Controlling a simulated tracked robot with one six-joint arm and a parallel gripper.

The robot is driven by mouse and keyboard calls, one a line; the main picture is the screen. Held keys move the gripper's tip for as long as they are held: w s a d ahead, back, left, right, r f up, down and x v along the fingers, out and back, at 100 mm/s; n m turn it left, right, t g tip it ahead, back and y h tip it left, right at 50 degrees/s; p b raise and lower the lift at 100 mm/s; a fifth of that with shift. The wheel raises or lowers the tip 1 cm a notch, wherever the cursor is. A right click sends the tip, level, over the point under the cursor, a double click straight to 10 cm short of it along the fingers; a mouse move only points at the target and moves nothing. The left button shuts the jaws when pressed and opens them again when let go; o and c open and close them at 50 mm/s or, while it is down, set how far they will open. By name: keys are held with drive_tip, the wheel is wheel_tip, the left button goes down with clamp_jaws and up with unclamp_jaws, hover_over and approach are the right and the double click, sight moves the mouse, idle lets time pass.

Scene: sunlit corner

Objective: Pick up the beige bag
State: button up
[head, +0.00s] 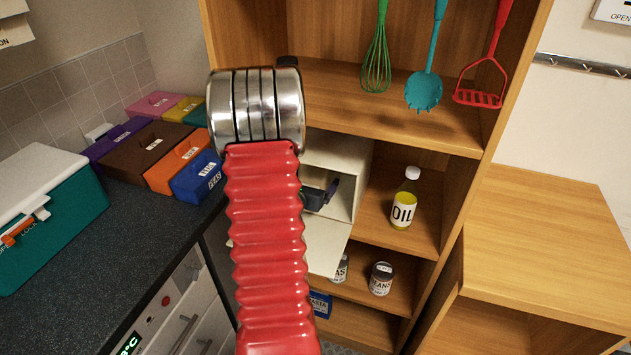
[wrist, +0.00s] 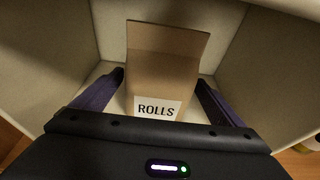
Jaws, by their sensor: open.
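The beige bag (wrist: 167,50) stands upright inside a pale box-like compartment, with a white label reading ROLLS low on its front. My gripper (wrist: 160,80) is open in the wrist view, one dark finger on the left of the bag and one on the right. Small gaps seem to show beside the bag; I cannot tell whether either finger touches it. In the head view my gripper (head: 317,196) shows as a dark shape in the mouth of the cream box (head: 345,150), partly behind my red arm. The bag is hidden there.
The box's flap (head: 330,246) hangs open at its front. An oil bottle (head: 405,200) stands to the right on the wooden shelf, with a beans can (head: 381,278) below. Utensils, including a green whisk (head: 377,60), hang above. Coloured boxes and a teal cooler (head: 60,225) occupy the left counter.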

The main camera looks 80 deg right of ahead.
sight(311, 171)
drive_tip(key=shift+w+d+f, duration=0.1)
drive_tip(key=shift+w+d, duration=0.05)
drive_tip(key=shift+d, duration=0.25)
drive_tip(key=shift+c, duration=0.2)
drive_tip(key=c, duration=1.2)
drive_tip(key=shift+c, duration=0.2)
drive_tip(key=shift+r, duration=1.6)
drive_tip(key=shift+w+a+r, duration=0.1)
drive_tip(key=shift+a+r, duration=0.05)
drive_tip(key=shift+r, duration=0.1)
drive_tip(key=w+a, duration=0.3)
drive_tip(key=a, duration=0.1)
drive_tip(key=w+a, duration=0.4)
drive_tip(key=a, duration=0.1)
drive_tip(key=w+a, duration=0.3)
drive_tip(key=a, duration=0.1)
drive_tip(key=shift+w+a+f, duration=0.1)
drive_tip(key=shift+w+a, duration=0.3)
